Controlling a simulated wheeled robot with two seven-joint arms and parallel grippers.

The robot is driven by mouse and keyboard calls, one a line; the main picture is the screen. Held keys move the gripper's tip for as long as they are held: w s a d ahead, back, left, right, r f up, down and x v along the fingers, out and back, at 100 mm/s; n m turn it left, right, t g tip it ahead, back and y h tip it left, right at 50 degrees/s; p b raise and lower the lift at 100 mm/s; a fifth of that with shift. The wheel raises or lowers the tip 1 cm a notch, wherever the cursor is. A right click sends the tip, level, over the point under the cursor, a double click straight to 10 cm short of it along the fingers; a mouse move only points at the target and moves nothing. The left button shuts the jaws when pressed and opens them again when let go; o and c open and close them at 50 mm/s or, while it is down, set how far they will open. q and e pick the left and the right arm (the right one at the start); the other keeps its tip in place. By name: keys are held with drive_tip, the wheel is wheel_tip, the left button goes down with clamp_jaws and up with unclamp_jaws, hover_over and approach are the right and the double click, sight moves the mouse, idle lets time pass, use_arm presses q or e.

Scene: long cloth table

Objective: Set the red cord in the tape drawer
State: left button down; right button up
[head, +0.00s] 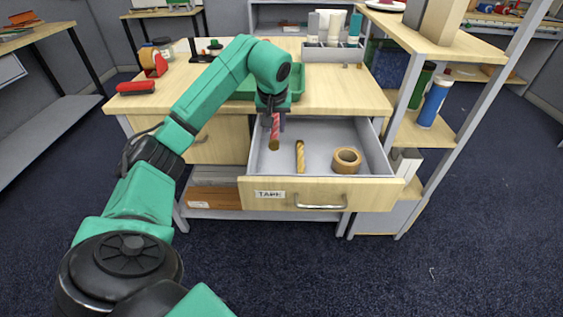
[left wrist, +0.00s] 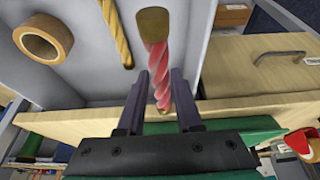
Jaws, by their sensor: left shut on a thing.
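The red twisted cord (head: 275,128) with a brown end hangs from my left gripper (head: 272,108), over the left part of the open tape drawer (head: 270,182). The drawer front carries a label reading TAPE. In the left wrist view the cord (left wrist: 162,85) runs between the two fingers of my left gripper (left wrist: 161,75), which is shut on it. I cannot tell whether the cord's lower end touches the drawer floor. My right gripper is in neither view.
In the drawer, a yellow twisted cord (head: 300,157) lies right of the red one, and a tan tape roll (head: 346,158) lies farther right. Above is the wooden desktop (head: 330,98) with a green tray (head: 297,82). A shelf unit (head: 436,135) stands at the right.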

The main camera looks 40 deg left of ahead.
sight(273, 139)
use_arm(q)
drive_tip(key=f, duration=1.1)
drive_tip(key=shift+s+d+f+b, duration=0.1)
drive_tip(key=shift+s+f+b, duration=0.15)
drive_tip(key=shift+f+b, duration=0.15)
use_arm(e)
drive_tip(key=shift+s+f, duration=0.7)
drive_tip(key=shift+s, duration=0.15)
use_arm(q)
drive_tip(key=shift+f, duration=0.15)
drive_tip(key=c, duration=0.6)
unclamp_jaws()
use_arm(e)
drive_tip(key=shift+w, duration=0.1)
use_arm(q)
drive_tip(key=shift+r, duration=0.3)
drive_tip(key=p+v, duration=0.1)
drive_tip(key=v, duration=1)
drive_tip(key=shift+s+r, duration=0.25)
drive_tip(key=shift+r, duration=0.05)
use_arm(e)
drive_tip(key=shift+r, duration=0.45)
